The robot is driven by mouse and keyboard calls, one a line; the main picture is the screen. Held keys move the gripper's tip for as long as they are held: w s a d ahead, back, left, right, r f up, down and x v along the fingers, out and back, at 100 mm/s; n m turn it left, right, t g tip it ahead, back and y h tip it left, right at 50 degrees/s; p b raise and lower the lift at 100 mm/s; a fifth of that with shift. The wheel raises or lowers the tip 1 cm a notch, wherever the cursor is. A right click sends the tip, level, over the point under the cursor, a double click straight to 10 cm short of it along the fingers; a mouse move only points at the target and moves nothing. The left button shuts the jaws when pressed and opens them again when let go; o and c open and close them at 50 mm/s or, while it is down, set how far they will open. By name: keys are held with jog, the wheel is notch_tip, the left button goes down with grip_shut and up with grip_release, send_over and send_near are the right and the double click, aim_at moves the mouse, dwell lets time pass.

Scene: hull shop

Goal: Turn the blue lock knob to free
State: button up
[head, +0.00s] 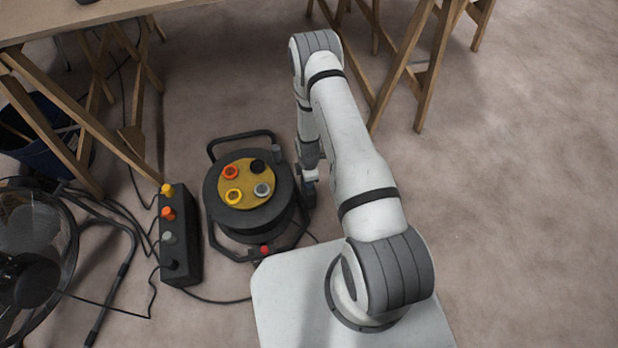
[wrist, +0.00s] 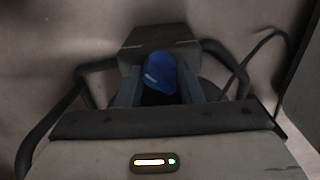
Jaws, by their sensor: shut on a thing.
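The blue lock knob (wrist: 160,70) shows in the wrist view, with a small pale mark on its left side. My gripper (wrist: 158,84) is shut on it, one finger on each side. Behind the knob is a dark block of the cable reel's frame. In the head view, my gripper (head: 310,185) is low down at the right side of the black cable reel (head: 225,215). The knob cannot be made out clearly there, and my arm hides part of that side.
The reel's yellow face (head: 246,183) carries orange, yellow, black and grey caps. A dark box with several coloured knobs (head: 180,240) stands left of it, near a fan (head: 35,245) and loose cables. A trestle table (head: 60,20) is behind. Floor at right is clear.

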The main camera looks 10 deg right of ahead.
dwell(0.3)
jog(key=o, duration=1)
jog(key=shift+c, duration=0.2)
jog(key=shift+r, duration=0.1)
notch_tip(320, 180, up, 8)
jog(key=p, duration=0.2)
jog(key=shift+p, duration=0.3)
jog(key=shift+f, duration=0.2)
